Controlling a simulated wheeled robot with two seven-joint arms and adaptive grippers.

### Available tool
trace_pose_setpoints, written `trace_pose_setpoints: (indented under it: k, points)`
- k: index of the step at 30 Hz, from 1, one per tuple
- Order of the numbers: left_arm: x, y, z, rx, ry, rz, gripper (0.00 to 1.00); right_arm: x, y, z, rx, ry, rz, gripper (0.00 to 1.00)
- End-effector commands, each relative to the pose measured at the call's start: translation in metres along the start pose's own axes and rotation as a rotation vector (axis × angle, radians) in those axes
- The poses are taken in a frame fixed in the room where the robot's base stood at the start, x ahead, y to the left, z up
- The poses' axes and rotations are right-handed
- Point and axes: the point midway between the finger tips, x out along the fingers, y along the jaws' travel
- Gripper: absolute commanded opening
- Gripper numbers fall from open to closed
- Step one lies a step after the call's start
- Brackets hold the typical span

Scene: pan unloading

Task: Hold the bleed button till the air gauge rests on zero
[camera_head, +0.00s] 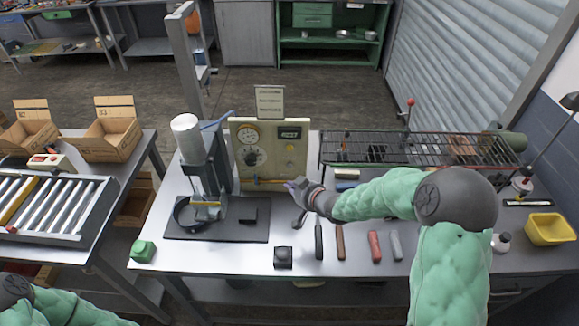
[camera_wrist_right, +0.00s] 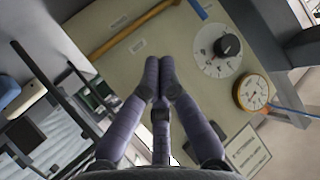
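A black knob on a white dial (camera_wrist_right: 228,46) is beside the gauge. My right gripper (camera_head: 291,186) is at the panel's lower right; its purple fingers are together and empty in the right wrist view (camera_wrist_right: 159,68), with the tips over the panel face. I cannot tell whether they touch it. I cannot make out the bleed button. My left gripper is out of view.
A press (camera_head: 204,160) stands left of the panel. A black wire rack (camera_head: 425,150) is to the right. Several hand tools, including a red-handled one (camera_head: 375,246), lie along the front of the bench. A yellow tub (camera_head: 549,229) is at far right.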

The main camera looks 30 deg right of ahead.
Motion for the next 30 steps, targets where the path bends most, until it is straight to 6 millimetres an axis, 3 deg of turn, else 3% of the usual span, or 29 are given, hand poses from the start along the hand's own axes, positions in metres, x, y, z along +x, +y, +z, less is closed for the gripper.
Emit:
trace_pose_setpoints:
  k: [12,30]
  points:
    - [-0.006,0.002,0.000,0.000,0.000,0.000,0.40,0.030,0.022,-0.022,0.000,0.000,0.000,0.00]
    - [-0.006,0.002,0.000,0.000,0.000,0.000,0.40,0.034,0.025,-0.025,-0.001,0.000,0.000,0.00]
